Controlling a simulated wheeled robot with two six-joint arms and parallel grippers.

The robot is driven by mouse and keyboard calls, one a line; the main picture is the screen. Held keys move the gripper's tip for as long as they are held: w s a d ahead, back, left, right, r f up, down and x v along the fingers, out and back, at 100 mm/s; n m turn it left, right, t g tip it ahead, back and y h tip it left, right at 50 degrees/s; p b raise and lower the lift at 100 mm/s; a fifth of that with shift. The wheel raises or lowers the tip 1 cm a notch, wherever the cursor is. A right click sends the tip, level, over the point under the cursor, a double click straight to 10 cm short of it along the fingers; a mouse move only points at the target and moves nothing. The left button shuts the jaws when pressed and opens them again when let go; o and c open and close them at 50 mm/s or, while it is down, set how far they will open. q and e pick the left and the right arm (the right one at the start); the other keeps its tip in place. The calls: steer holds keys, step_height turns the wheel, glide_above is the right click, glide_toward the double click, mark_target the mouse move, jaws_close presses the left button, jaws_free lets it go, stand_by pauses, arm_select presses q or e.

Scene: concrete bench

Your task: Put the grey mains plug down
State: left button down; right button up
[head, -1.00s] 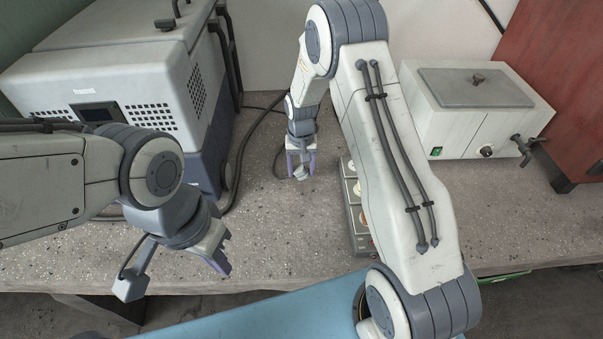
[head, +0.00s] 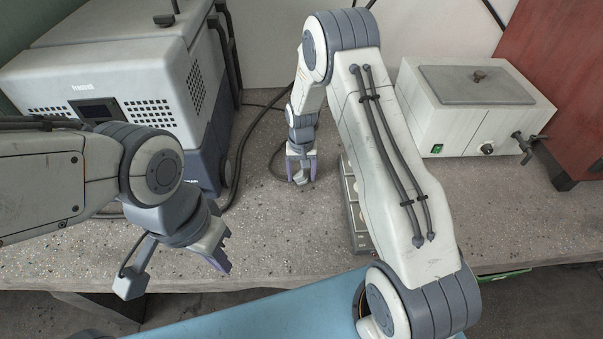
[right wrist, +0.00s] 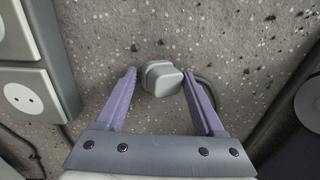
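The grey mains plug (right wrist: 163,78) is between the fingertips of my right gripper (right wrist: 162,76) in the right wrist view, over the speckled concrete bench. The fingers stand wider than the plug, with a narrow gap on the left side; on the right they look very close. The plug looks at or just above the bench surface. In the head view the right gripper (head: 301,168) points down at the bench, with the plug (head: 299,179) small between its fingers. My left gripper (head: 222,250) is open and empty over the bench's front left.
A socket strip (head: 356,215) stands right of the plug, partly behind my right arm; its sockets (right wrist: 32,95) show in the wrist view. A grey-white cooler box (head: 110,90) is at left, a white water bath (head: 465,115) at right. A dark cable (head: 238,165) runs beside the cooler.

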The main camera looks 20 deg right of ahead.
mark_target(301, 172)
steer(key=shift+o, duration=0.6)
steer(key=shift+r+p, duration=0.35)
steer(key=shift+r, duration=0.1)
step_height(301, 172, up, 12)
steer(key=s+a+r+n, duration=0.2)
steer(key=s+a+r, duration=0.2)
steer(key=a, duration=0.1)
steer(key=s+a+r+n, duration=0.3)
steer(key=s+a+r, duration=0.2)
steer(key=s+a, duration=0.3)
steer(key=s+r+n, duration=0.1)
steer(key=s+n, duration=0.1)
steer(key=s, duration=0.7)
steer(key=s+r+n+y, duration=0.1)
steer(key=s+n, duration=0.2)
steer(key=s, duration=0.7)
steer(key=shift+s+r, duration=0.2)
steer(key=shift+r, duration=0.05)
